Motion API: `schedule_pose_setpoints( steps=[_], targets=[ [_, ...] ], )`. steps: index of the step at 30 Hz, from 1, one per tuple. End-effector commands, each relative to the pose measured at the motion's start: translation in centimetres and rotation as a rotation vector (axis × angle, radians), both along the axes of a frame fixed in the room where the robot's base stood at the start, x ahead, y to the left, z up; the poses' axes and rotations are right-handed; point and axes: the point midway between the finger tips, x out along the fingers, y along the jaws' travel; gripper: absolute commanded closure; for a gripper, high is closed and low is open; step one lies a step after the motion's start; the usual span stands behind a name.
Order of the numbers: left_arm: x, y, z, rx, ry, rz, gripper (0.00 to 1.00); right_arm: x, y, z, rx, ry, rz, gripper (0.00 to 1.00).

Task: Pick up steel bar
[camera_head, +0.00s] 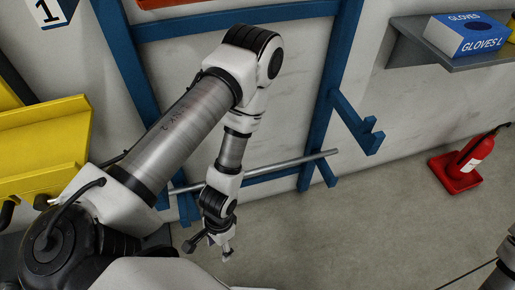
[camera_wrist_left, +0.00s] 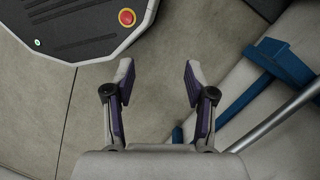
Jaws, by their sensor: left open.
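The steel bar (camera_head: 290,162) is a thin grey rod lying across the lower arms of a blue rack (camera_head: 318,140). Part of it is hidden behind my left arm in the head view. In the left wrist view the bar (camera_wrist_left: 283,121) runs diagonally at the right, outside the fingers. My left gripper (camera_head: 209,248) is open and empty, pointing down in front of and below the bar. Its two fingers (camera_wrist_left: 158,75) stand apart over bare floor in the wrist view. My right gripper is not seen; only a piece of my right arm shows at the lower right edge.
Yellow shelving (camera_head: 45,140) stands at the left. A grey wall shelf (camera_head: 470,62) holds a blue gloves box (camera_head: 468,36) at the upper right. The floor (camera_head: 370,220) between is clear.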

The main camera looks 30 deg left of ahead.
Motion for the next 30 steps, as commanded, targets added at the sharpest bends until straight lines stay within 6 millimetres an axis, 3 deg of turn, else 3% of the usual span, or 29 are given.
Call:
schedule_pose_setpoints(
  steps=[5, 8, 11, 13, 15, 18, 20, 24, 30],
  targets=[
    [2.9, 0.4, -2.2, -0.059, 0.076, -0.17, 0.45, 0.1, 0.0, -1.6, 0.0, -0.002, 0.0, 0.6],
    [6.6, 1.2, -3.8, -0.089, 0.095, -0.281, 0.45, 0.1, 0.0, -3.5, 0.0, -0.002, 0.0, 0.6],
    [12.9, 2.9, -5.5, -0.105, 0.079, -0.402, 0.45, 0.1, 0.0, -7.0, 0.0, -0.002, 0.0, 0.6],
    [18.3, 4.7, -5.8, -0.097, 0.045, -0.472, 0.45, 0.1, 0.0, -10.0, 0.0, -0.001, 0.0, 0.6],
    [23.8, 6.7, -5.3, -0.071, -0.02, -0.506, 0.45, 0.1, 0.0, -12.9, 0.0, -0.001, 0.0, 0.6],
    [30.1, 8.7, -3.6, -0.027, -0.158, -0.489, 0.45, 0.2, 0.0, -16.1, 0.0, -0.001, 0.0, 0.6],
    [31.6, 9.1, -2.8, -0.019, -0.207, -0.476, 0.45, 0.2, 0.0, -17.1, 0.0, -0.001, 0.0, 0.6],
    [32.5, 9.3, -1.9, -0.015, -0.242, -0.468, 0.45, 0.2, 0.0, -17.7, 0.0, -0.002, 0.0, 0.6],
    [32.3, 9.2, -4.2, -0.015, -0.241, -0.468, 0.45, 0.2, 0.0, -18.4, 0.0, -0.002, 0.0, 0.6]
  ],
)
